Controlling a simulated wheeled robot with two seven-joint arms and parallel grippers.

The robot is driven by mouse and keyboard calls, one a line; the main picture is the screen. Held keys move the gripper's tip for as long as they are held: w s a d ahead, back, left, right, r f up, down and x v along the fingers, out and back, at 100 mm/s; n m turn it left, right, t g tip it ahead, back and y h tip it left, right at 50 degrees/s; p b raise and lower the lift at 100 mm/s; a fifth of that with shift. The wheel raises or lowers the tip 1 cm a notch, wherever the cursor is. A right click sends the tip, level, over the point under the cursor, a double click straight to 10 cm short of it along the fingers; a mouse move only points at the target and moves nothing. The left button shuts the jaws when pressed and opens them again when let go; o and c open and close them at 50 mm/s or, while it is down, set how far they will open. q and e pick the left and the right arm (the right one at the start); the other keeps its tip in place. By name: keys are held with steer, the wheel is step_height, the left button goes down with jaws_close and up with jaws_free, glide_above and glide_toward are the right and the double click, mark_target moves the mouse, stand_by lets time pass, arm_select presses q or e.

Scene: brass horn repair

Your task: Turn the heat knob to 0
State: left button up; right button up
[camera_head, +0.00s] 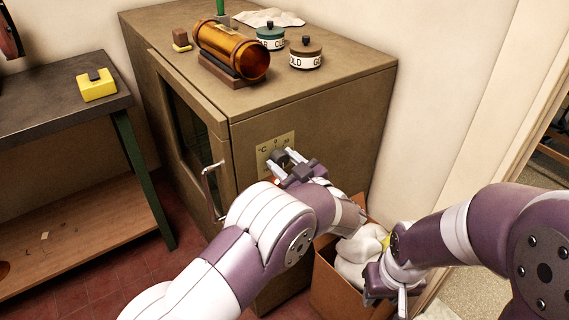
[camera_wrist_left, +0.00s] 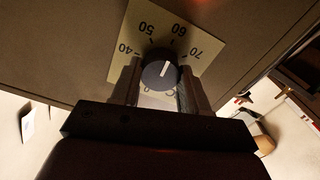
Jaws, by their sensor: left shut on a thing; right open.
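The heat knob (camera_head: 279,157) is a dark round knob on a pale dial plate (camera_head: 265,152) on the cabinet's side. The plate's lower edge, marked °C, is partly hidden behind the knob and fingers. My left gripper (camera_wrist_left: 158,88) is shut on the knob, one finger on each side. My right gripper (camera_head: 386,290) is open, low at the right by a cardboard box.
The brown cabinet (camera_head: 330,100) has a handled glass door at left and carries an amber cylinder (camera_head: 232,50) and two labelled pots (camera_head: 305,52). The cardboard box (camera_head: 335,285) with white cloth stands below my left forearm. A workbench (camera_head: 60,105) stands at left.

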arm_select(q)
steer(key=n+b, duration=0.2)
steer(key=n, duration=0.1)
steer(key=shift+f, duration=0.2)
steer(key=n+b, duration=0.3)
steer(key=shift+f+n, duration=0.1)
steer(key=shift+n, duration=0.3)
steer(key=n+b, duration=0.3)
steer(key=b, duration=0.1)
steer(key=n+b, duration=0.7)
steer(key=b, duration=0.1)
steer(key=shift+a+f+n+b, duration=0.1)
steer(key=shift+f+n+b, duration=0.15)
steer(key=shift+n+b, duration=0.15)
steer(key=n+b, duration=1)
steer(key=b, duration=0.1)
steer(key=n+b, duration=0.3)
steer(key=n, duration=0.1)
steer(key=shift+r+b, duration=0.1)
steer(key=shift+b, duration=0.3)
steer(key=shift+r+n+b, duration=0.15)
steer(key=shift+n+b, duration=0.7)
steer(key=shift+n, duration=0.85)
